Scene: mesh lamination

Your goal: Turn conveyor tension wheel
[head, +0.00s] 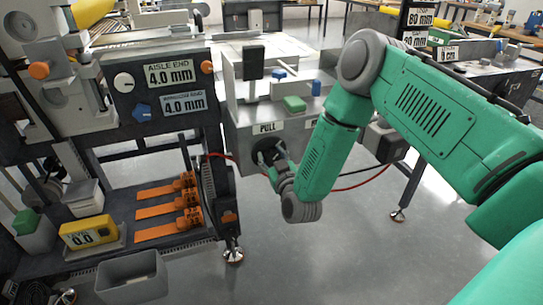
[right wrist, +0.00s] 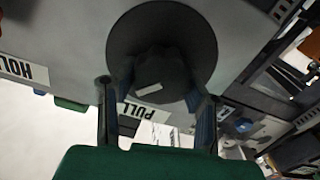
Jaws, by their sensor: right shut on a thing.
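The tension wheel is a black round knob with a wider dark disc behind it. In the head view the wheel (head: 262,149) is on the front face of a grey box, under a PULL label (head: 268,128). The green right arm reaches it from the right, and my right gripper (head: 274,163) is at the wheel. In the right wrist view the wheel (right wrist: 161,72) lies between the two dark fingers of my right gripper (right wrist: 156,112), which is shut on its hub. The fingers hide part of the hub in the head view. My left gripper is not in view.
To the left is a machine panel (head: 160,97) with a knob and 4.0 mm displays. Below are orange clamps (head: 188,200), a yellow meter (head: 89,232) and a grey bin (head: 131,277). Red and black cables (head: 345,187) hang near the wheel. The floor at front right is clear.

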